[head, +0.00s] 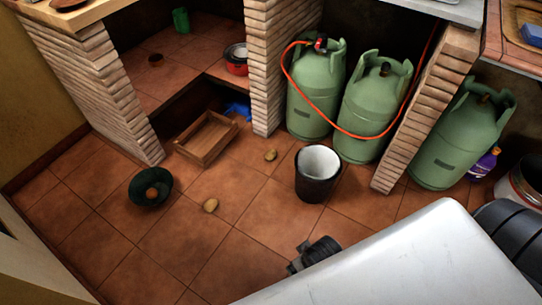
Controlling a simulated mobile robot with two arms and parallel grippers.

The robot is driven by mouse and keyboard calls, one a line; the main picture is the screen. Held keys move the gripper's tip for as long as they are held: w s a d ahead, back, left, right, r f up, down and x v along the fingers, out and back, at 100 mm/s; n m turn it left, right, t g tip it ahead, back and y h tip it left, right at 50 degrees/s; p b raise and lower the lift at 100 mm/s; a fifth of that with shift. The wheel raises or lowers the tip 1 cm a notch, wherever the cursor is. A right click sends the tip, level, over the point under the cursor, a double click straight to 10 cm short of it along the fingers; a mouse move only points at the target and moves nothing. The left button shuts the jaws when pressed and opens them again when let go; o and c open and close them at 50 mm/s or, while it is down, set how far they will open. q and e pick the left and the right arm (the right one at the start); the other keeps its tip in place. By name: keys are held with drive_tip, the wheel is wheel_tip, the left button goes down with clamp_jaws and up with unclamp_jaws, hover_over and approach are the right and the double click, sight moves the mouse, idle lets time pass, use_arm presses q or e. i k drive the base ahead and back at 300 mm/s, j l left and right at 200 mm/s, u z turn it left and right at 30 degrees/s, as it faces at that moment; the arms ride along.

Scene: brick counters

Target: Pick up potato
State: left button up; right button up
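A small tan potato (210,205) lies on the tiled floor near the middle of the head view. A second potato (271,155) lies farther back, left of a dark bucket. A brown round thing (151,193), perhaps another potato, lies in a dark green bowl (138,198) on the floor at left. A black part, apparently my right gripper (313,256), shows past the edge of my white body at the bottom. It is well apart from both potatoes, and its fingers cannot be made out. My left gripper is not in view.
A dark bucket with a pale inside (317,189) stands on the floor. A wooden crate (207,138) sits before the brick alcove. Green gas cylinders (370,115) stand between brick pillars (270,70). The floor (190,250) at lower left is clear.

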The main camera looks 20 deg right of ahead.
sight(271, 154)
drive_tip(key=i+j+z, duration=0.15)
drive_tip(key=i, duration=0.2)
drive_tip(key=i+j+z, duration=0.15)
drive_tip(key=i, duration=0.25)
drive_tip(key=i+j+z, duration=0.15)
drive_tip(key=i, duration=0.2)
